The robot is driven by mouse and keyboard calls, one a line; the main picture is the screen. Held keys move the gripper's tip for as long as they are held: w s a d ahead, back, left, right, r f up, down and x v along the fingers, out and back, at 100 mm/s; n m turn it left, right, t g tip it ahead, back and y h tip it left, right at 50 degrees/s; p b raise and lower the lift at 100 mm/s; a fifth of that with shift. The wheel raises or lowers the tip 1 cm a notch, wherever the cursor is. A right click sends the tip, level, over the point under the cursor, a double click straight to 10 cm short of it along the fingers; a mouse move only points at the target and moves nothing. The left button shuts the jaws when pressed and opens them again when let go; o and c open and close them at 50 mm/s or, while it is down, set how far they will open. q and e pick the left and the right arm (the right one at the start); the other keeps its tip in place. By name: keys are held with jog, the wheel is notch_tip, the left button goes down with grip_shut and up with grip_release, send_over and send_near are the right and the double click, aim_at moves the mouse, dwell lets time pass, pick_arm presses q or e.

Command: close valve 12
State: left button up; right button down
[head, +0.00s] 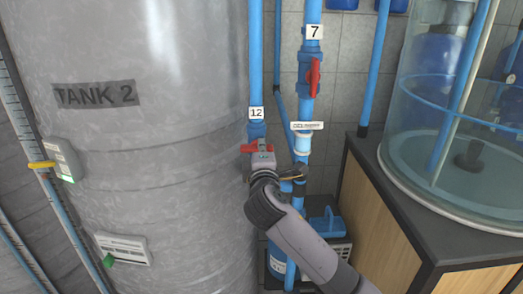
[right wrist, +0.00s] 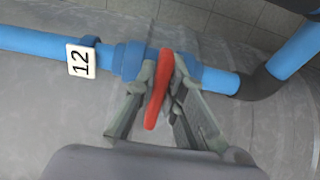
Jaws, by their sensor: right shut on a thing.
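Valve 12 is on a blue pipe marked by a white "12" tag (head: 256,113), which also shows in the right wrist view (right wrist: 81,61). Its red handle (head: 247,148) lies crosswise to the vertical pipe in the head view. In the right wrist view the red handle (right wrist: 159,90) stands between the fingers, across the blue pipe. My right gripper (head: 264,158) is shut on the handle; its fingers (right wrist: 160,98) sit on both sides of it. Part of the valve body is hidden behind the gripper. My left gripper is not in view.
A large grey tank labelled "TANK 2" (head: 96,94) stands close on the left. A pipe with a "7" tag (head: 314,32) and its red-handled valve (head: 314,76) is just right. A clear cylinder (head: 445,130) stands on a cabinet (head: 375,225) at the right.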

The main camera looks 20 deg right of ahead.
jog(key=shift+f, duration=0.1)
dwell(0.3)
jog(key=c, duration=1.7)
grip_release()
jog(key=shift+o, duration=0.2)
jog(key=v, duration=1.2)
